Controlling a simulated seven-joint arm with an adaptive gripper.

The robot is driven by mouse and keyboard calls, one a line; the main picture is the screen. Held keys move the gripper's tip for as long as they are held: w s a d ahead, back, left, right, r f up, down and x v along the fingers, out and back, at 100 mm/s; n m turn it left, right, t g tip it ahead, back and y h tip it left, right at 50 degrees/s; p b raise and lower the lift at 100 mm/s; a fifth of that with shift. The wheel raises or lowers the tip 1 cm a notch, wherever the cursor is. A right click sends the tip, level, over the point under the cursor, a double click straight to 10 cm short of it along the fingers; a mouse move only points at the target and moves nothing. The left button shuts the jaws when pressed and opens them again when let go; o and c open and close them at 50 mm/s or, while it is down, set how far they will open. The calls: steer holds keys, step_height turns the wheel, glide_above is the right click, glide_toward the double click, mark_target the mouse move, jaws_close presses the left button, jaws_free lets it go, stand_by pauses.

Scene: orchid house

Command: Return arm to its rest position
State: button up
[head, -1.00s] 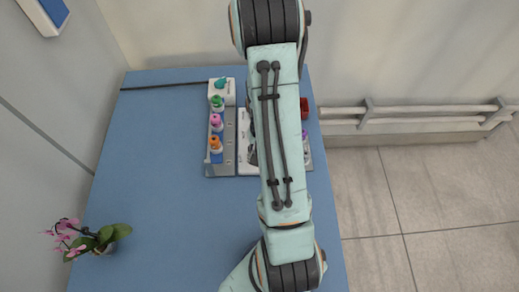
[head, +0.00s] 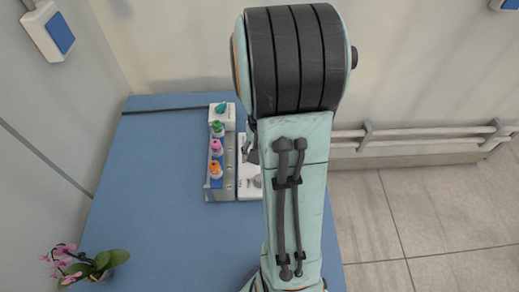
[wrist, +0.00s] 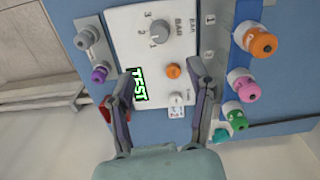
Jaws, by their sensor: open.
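My arm stretches down the middle of the head view and covers part of the table. My gripper (wrist: 162,70) is open in the wrist view, its two fingers apart with nothing between them. It hangs over a white control panel (wrist: 128,32) with a grey dial (wrist: 160,32), an orange button (wrist: 173,71) and a lit green TEST sign (wrist: 137,86). In the head view my arm hides most of the gripper and much of the panel (head: 249,180).
On the blue table (head: 160,190), orange (head: 215,168), pink (head: 216,147) and green (head: 218,128) capped pieces stand left of the panel. A potted orchid (head: 90,264) is at front left. A wall rail (head: 420,132) runs at right. The table's left middle is clear.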

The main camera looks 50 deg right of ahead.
steer(key=shift+r, duration=0.45)
